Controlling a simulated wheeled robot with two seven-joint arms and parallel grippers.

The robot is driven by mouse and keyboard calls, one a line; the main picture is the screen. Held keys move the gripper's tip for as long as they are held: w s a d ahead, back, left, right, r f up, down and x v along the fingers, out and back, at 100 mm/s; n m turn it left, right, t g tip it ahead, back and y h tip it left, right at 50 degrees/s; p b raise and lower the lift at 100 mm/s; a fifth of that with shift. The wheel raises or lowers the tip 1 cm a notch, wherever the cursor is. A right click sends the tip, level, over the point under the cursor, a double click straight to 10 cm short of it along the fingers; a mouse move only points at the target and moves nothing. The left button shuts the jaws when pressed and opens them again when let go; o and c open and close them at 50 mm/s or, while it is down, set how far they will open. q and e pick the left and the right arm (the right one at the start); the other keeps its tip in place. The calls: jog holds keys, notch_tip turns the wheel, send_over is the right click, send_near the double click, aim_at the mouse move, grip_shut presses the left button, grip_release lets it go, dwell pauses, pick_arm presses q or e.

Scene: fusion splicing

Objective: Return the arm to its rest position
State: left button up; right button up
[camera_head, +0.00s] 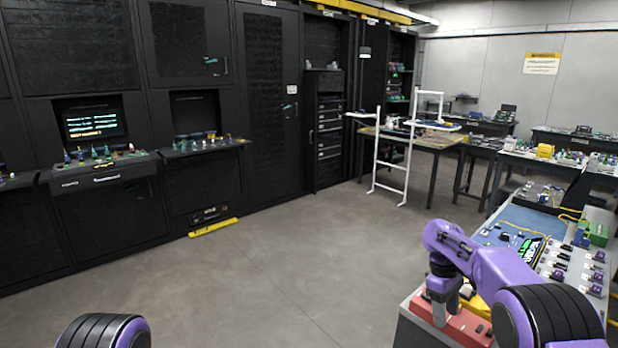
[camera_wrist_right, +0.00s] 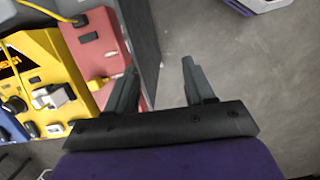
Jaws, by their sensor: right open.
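My purple right arm (camera_head: 490,265) comes in at the lower right of the head view and reaches over the workbench. My right gripper (camera_head: 438,303) points down near the bench's near left corner, in front of a red box. In the right wrist view the right gripper (camera_wrist_right: 159,72) has its two dark fingers spread apart with nothing between them. The edge of the bench and bare floor lie beyond the fingers. Of my left arm (camera_head: 105,331) only a rounded purple and black link shows at the bottom left, and its gripper is out of view.
The red box (camera_wrist_right: 88,40) and a yellow device (camera_wrist_right: 45,75) sit on the bench beside the left finger. A bench panel with switches (camera_head: 572,262) and a green box (camera_head: 594,233) lie farther right. Black cabinets (camera_head: 270,110) line the left. The middle floor (camera_head: 290,260) is clear.

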jog(key=s+a+f+m+t+y, duration=0.15)
jog(key=s+f, duration=0.25)
jog(key=f, duration=0.5)
jog(key=s+a+f+m, duration=0.25)
jog(key=s+f, duration=0.25)
jog(key=f, duration=0.3)
jog(key=s+a+f+m+t, duration=0.1)
jog(key=s+f+m, duration=0.25)
jog(key=f, duration=0.55)
jog(key=s+f+m+t+h+b, duration=0.1)
jog(key=s+f+m, duration=0.1)
jog(key=s, duration=0.9)
jog(key=s+f+m+t+h+b, duration=0.1)
jog(key=s+f+m, duration=0.15)
jog(key=s, duration=0.85)
jog(key=s+d+r+m+h, duration=0.1)
jog(key=s+r+m, duration=0.1)
jog(key=s+r, duration=0.3)
jog(key=shift+s+d+t, duration=0.2)
jog(key=shift+s+t, duration=0.25)
jog(key=shift+s, duration=0.35)
